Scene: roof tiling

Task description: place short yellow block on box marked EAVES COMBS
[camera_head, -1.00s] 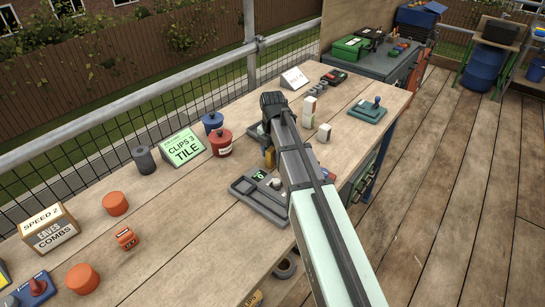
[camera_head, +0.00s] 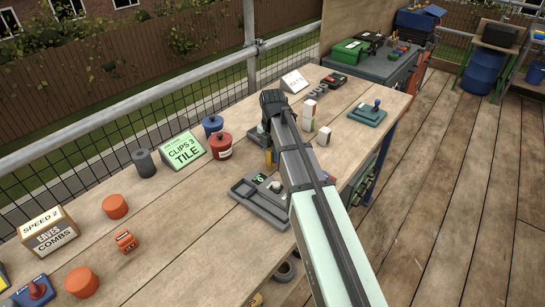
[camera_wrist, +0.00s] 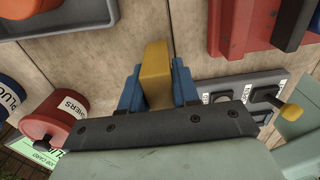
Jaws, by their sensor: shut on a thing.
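The short yellow block (camera_wrist: 155,72) is between the two blue fingers of my gripper (camera_wrist: 157,88) in the wrist view, and the fingers are shut on it. In the head view a sliver of the yellow block (camera_head: 269,158) shows beside my arm, close to the bench. I cannot tell whether it touches the bench top. The box marked EAVES COMBS (camera_head: 48,234) is a brown carton with white labels at the far left of the bench, well away from my gripper. Its top looks clear.
Between my gripper and the carton stand a red canister (camera_head: 220,145), a blue canister (camera_head: 212,124), a green CLIPS 3 TILE sign (camera_head: 183,151) and a grey cylinder (camera_head: 144,163). A grey tray (camera_head: 262,208) is near my arm. Orange pieces (camera_head: 115,206) lie near the carton.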

